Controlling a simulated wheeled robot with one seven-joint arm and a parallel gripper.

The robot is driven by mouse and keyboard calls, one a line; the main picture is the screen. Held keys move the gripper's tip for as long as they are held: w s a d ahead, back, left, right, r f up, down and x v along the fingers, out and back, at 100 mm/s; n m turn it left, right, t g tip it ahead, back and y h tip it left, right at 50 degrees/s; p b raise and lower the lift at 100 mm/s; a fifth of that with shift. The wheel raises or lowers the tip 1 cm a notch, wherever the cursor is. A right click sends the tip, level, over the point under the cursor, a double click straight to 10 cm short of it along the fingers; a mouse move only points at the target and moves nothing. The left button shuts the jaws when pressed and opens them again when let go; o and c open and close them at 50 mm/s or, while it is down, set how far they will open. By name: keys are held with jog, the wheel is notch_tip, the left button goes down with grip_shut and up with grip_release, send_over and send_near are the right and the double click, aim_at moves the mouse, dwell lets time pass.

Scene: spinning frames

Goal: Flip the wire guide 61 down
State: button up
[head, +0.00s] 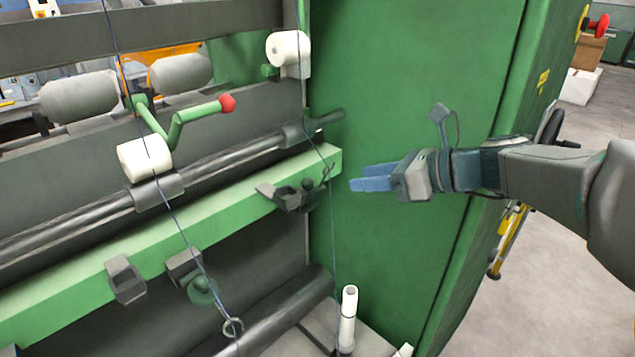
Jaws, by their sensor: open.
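No number can be read on any part, so I cannot tell which one is wire guide 61. A dark grey hinged bracket (287,196), possibly a wire guide, sits on the right end of the light green rail (232,200). Another dark grey bracket (126,281) sits on the rail's lower left, and one more (184,266) is to its right. My gripper (364,180), with blue fingers, is open and empty. It is right of the rail's end in the picture, in front of the green cabinet, and appears clear of the brackets.
A green cabinet wall (410,80) stands behind my gripper. Thin dark threads run down past the rail. A green crank with a red knob (227,103) and white bobbins (145,158) are above the rail. White tubes (348,318) stand below. Open floor is at right.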

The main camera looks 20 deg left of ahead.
aim_at(313, 184)
jog(key=x, duration=1.1)
jog(key=shift+a+f+p, duration=0.2)
jog(key=shift+a+p, duration=0.05)
jog(key=shift+p, duration=0.05)
jog(key=shift+s, duration=0.1)
grip_shut()
